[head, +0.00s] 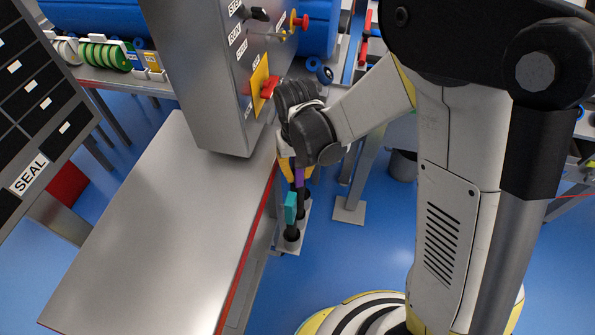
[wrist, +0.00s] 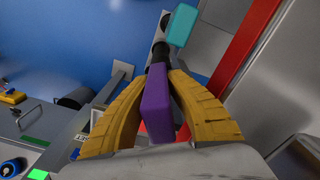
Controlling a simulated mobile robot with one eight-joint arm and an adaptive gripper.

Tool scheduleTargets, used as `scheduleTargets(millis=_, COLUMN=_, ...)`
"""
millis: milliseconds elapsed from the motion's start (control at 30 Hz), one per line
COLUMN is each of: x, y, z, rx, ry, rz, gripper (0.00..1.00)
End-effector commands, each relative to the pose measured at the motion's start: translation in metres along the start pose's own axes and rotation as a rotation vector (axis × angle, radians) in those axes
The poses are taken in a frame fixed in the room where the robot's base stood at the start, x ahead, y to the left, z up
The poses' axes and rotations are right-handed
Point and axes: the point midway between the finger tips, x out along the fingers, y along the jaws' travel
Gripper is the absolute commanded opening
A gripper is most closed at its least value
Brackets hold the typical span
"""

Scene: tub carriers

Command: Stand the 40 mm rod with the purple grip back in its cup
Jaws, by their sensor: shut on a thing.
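My gripper (head: 298,178) has its yellow fingers closed around the purple grip (head: 300,174). In the wrist view the purple grip (wrist: 157,112) sits between the two fingers (wrist: 159,82), with a dark part just beyond it. In the head view a black cup (head: 303,206) is below the purple grip. I cannot tell whether the rod's lower end is inside the cup or just above it. A teal grip (head: 290,207) stands beside it over a nearer black cup (head: 292,234); the teal grip (wrist: 182,25) also shows in the wrist view.
The cups sit on a narrow grey plate (head: 289,247) beside a steel table (head: 165,240) with a red edge. A grey cabinet (head: 205,80) with a red knob stands left of my gripper. Blue floor (head: 340,260) is open to the right of the plate.

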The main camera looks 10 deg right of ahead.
Motion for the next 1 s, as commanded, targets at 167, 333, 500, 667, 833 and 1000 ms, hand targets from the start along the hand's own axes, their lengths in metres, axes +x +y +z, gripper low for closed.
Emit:
scheduleTargets(millis=167, x=0.02, y=0.0, z=0.0, rx=0.0, ry=0.0, rz=0.0, gripper=0.0)
scheduleTargets(millis=333, x=0.035, y=-0.001, z=0.0, rx=0.0, ry=0.0, rz=0.0, gripper=0.0)
scheduleTargets(millis=500, x=0.048, y=-0.001, z=0.001, rx=0.0, ry=0.0, rz=0.0, gripper=0.0)
scheduleTargets(millis=667, x=0.055, y=-0.001, z=0.001, rx=0.0, ry=0.0, rz=0.0, gripper=0.0)
scheduleTargets(millis=833, x=0.056, y=-0.001, z=0.001, rx=0.0, ry=0.0, rz=0.0, gripper=0.0)
scheduleTargets(millis=1000, x=0.056, y=-0.001, z=0.001, rx=0.0, ry=0.0, rz=0.0, gripper=0.25)
